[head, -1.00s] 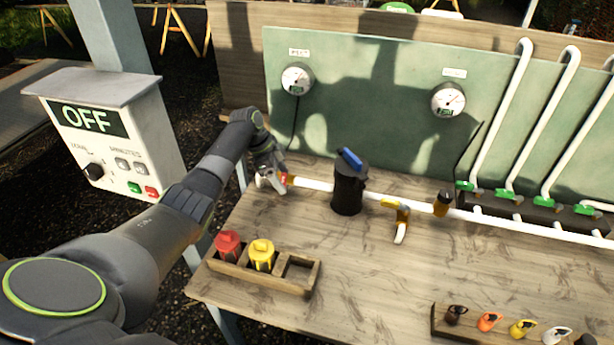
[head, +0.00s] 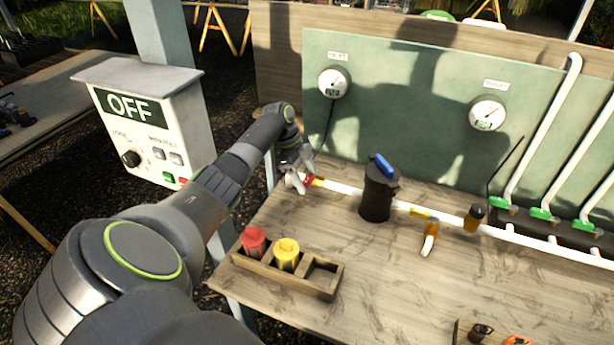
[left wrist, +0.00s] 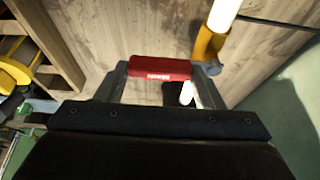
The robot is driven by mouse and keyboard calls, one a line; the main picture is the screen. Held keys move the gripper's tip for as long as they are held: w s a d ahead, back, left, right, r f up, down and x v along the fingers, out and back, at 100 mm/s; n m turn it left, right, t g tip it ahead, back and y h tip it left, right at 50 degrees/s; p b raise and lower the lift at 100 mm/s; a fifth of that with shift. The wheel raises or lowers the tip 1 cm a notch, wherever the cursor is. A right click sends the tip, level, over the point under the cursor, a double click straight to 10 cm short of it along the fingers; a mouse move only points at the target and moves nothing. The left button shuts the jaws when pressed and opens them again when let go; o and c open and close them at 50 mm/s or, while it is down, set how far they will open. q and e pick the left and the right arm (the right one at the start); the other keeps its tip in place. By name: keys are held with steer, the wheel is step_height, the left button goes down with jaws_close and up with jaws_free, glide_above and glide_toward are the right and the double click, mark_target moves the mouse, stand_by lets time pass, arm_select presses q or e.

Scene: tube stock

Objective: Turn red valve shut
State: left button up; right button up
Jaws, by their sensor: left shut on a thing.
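The red valve handle (head: 310,181) is at the left end of the white pipe (head: 340,188) on the bench. It also shows in the left wrist view as a red bar (left wrist: 160,68) with small white lettering. My left gripper (head: 303,178) is at this handle, and in the left wrist view its two fingers (left wrist: 161,76) are shut on the bar from both sides. The handle's exact angle to the pipe is hard to tell. A yellow fitting (left wrist: 208,46) joins the white pipe beside the handle. My right gripper is not in view.
A black canister with a blue handle (head: 377,195) stands right of the valve. A wooden rack (head: 285,277) with red and yellow cartridges is near the front edge. A control box (head: 150,120) reading OFF stands left.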

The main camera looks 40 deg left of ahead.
arm_select(q)
steer(key=o, duration=1.1)
steer(key=shift+r, duration=0.1)
steer(key=p+v, duration=0.6)
steer(key=v, duration=0.6)
steer(key=shift+p, duration=0.35)
steer(key=shift+d, duration=0.1)
